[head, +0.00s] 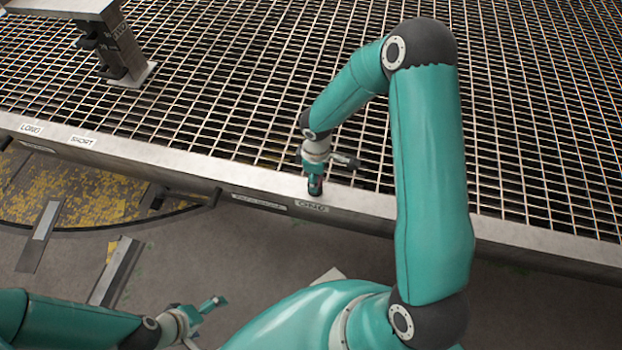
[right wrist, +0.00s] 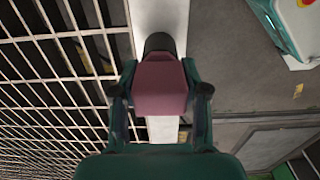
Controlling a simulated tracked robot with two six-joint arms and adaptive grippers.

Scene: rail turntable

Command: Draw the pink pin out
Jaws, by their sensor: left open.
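The pink pin (right wrist: 160,88) shows in the right wrist view as a pink block with a dark round part at its far end, over the pale beam. My right gripper (right wrist: 159,76) has one finger on each side of it, and the fingertips appear to touch its sides. In the head view my right gripper (head: 315,186) points down at the beam's edge by a small label; the pin is mostly hidden there. Whether the pin is still seated cannot be told. My left gripper (head: 214,304) is open and empty, low over the floor, away from the beam.
A long pale metal beam (head: 180,159) with labels "LONG" and "SHORT" crosses the view. Behind it lies a metal grating (head: 230,80). A metal stand (head: 120,52) is at the back left. A yellow-speckled turntable area (head: 70,192) lies at the left front.

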